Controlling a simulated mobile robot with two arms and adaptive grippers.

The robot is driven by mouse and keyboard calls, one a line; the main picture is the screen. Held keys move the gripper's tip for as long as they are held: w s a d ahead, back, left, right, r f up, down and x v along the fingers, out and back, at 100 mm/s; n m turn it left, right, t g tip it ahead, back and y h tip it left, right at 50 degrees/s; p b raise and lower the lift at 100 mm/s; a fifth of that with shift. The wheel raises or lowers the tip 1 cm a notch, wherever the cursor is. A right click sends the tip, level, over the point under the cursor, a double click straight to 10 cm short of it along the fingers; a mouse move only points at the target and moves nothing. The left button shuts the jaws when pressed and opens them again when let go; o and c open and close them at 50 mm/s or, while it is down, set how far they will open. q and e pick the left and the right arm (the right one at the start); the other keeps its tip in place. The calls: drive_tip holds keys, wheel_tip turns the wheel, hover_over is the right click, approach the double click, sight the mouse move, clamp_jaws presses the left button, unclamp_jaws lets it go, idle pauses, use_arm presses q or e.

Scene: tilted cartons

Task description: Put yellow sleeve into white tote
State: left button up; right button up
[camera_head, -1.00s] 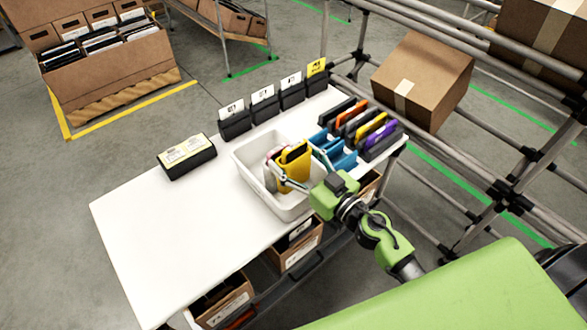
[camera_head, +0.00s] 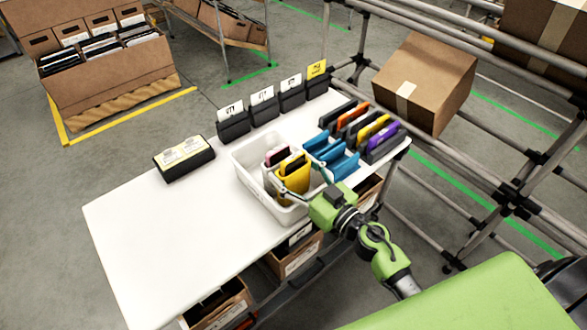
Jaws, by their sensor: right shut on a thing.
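The yellow sleeve (camera_head: 294,181) is upright in the white tote (camera_head: 245,152), toward the tote's right side, with a dark item showing at its top. A white-and-pink sleeve (camera_head: 273,157) stands just behind and left of it in the tote. My right gripper (camera_head: 298,188) is shut on the yellow sleeve, its fingers reaching in over the tote's right wall. The sleeve's lower end is hidden, so I cannot tell whether it touches the tote floor. My left gripper is not in view.
A blue rack (camera_head: 335,160) stands right of the tote, beside several coloured sleeves, including a purple one (camera_head: 384,139). Black card holders (camera_head: 233,127) line the back edge. A black labelled box (camera_head: 184,158) sits left. The white table (camera_head: 160,235) is clear at front left.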

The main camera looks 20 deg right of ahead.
drive_tip(key=o, duration=1.4)
drive_tip(key=shift+r, duration=0.3)
drive_tip(key=shift+r+p, duration=0.5)
drive_tip(key=shift+p, duration=0.05)
drive_tip(key=b+v, duration=0.2)
drive_tip(key=v, duration=1)
drive_tip(key=shift+f, duration=0.15)
drive_tip(key=shift+f, duration=0.1)
